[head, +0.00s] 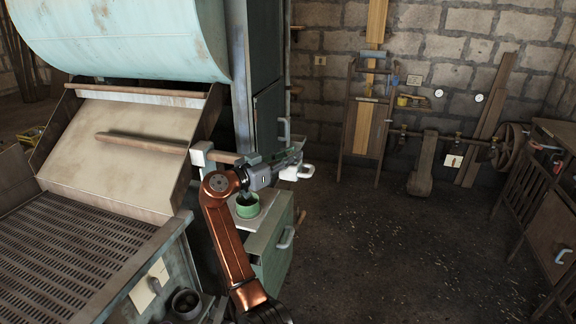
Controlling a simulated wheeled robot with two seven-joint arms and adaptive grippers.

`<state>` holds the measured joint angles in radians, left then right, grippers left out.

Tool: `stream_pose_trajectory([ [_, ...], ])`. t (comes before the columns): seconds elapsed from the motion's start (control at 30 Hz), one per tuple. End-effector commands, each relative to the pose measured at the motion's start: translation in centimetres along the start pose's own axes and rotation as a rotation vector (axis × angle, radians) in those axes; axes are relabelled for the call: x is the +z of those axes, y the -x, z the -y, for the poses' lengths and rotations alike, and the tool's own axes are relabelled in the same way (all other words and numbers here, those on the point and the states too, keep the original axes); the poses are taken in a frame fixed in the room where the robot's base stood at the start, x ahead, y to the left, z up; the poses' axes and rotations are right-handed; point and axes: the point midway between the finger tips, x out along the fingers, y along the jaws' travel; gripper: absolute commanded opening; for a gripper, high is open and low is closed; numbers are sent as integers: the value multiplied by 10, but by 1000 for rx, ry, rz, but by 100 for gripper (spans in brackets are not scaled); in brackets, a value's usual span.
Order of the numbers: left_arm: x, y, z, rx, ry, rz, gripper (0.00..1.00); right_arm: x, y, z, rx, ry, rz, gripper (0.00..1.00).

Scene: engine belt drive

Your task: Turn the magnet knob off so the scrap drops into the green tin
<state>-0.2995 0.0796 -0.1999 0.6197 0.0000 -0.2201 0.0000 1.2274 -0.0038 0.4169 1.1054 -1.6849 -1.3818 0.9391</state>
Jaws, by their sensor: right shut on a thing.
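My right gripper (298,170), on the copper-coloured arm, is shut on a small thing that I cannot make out. It points to the right, a little above and to the right of the green tin (247,208). The tin stands upright and looks dark inside. It is on a pale ledge beside the machine, and my wrist partly covers its top. I cannot pick out the magnet knob or any scrap clearly; the gripper and wrist hide that spot. My left gripper is out of view.
A wooden rod (145,143) with a pale block (201,154) runs across the sloped panel (120,165) towards my wrist. The green cabinet (270,245) is below the gripper. A slotted bed (70,240) is at lower left.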

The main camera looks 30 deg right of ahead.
Motion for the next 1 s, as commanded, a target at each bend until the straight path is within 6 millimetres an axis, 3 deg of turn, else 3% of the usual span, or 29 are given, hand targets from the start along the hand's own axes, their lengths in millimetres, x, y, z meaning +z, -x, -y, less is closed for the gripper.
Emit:
stream_pose_trajectory([
  [0.1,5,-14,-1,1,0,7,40,4,-2,2,82,4,-2,0],
  [0.4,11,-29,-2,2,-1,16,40,2,-1,1,222,3,1,0],
  [1.0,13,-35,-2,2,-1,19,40,1,-1,0,295,1,3,0],
])
